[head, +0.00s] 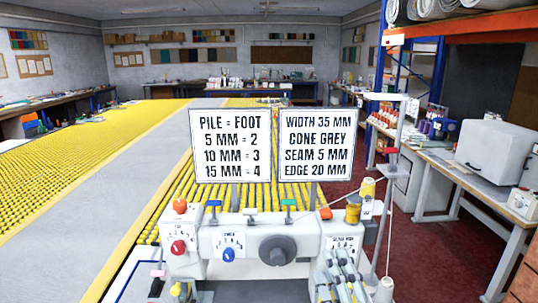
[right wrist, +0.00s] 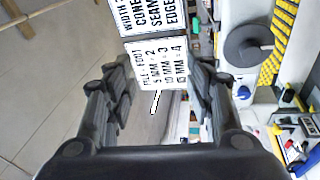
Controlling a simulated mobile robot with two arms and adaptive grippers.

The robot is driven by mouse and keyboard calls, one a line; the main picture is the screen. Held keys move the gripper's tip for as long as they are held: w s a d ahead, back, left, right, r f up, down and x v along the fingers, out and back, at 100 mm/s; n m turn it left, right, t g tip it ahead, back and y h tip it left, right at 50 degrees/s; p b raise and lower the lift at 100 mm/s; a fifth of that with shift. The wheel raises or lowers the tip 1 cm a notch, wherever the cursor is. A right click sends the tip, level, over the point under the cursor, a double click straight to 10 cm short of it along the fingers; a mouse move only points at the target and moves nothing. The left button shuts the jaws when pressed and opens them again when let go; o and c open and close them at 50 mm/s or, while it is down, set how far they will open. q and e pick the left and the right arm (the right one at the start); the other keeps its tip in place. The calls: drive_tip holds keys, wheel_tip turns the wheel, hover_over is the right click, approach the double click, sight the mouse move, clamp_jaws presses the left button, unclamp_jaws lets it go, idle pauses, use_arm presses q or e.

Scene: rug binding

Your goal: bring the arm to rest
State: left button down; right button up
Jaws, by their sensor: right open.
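My right gripper (right wrist: 160,84) shows in the right wrist view, its two dark fingers spread apart with nothing held between them. Beyond the fingertips, the sign with pile and foot numbers (right wrist: 158,62) appears turned on its side. In the head view that pile sign (head: 230,145) stands upright beside the width and cone sign (head: 317,145), both above the white binding machine (head: 250,245). I cannot make out either gripper clearly in the head view. My left gripper is not in view.
The machine has a large dark dial (head: 277,250) and coloured knobs. Yellow roller tables (head: 60,165) run along the left. A workbench (head: 470,175) with a grey covered box (head: 497,153) and an orange-beamed rack (head: 465,25) stand right. The red floor (head: 430,250) between machine and bench looks clear.

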drive_tip(key=s+d+f+m+g+h, duration=0.2)
drive_tip(key=s+d+f+m+g, duration=0.15)
drive_tip(key=f, duration=0.35)
drive_tip(key=s+d+f+m+g+h, duration=0.1)
drive_tip(key=s+d+f+m+g, duration=0.1)
drive_tip(key=f+m+g, duration=0.3)
drive_tip(key=s+d+f+m+g+h, duration=0.1)
drive_tip(key=s+d+f+m+h, duration=0.15)
drive_tip(key=f, duration=0.55)
drive_tip(key=s+f+m+g+y, duration=0.1)
drive_tip(key=s+f+m+g, duration=0.3)
drive_tip(key=s, duration=0.5)
drive_tip(key=s+f+m+g+y, duration=0.1)
drive_tip(key=s+f+m+g, duration=0.1)
drive_tip(key=s+f+g, duration=0.35)
drive_tip(key=s+f+t+b, duration=0.1)
drive_tip(key=s+f+b, duration=0.1)
drive_tip(key=f, duration=1.4)
drive_tip(key=s+f+b, duration=0.2)
drive_tip(key=f, duration=1.3)
drive_tip(key=s+d+f+g+b, duration=0.1)
drive_tip(key=s+d+f+b, duration=0.1)
drive_tip(key=s+f, duration=1.4)
wheel_tip(320, 180, down, 2)
drive_tip(key=shift+s+d+f+b, duration=0.25)
drive_tip(key=shift+s+d+b, duration=0.1)
drive_tip(key=shift+d, duration=0.35)
drive_tip(key=shift+h, duration=0.25)
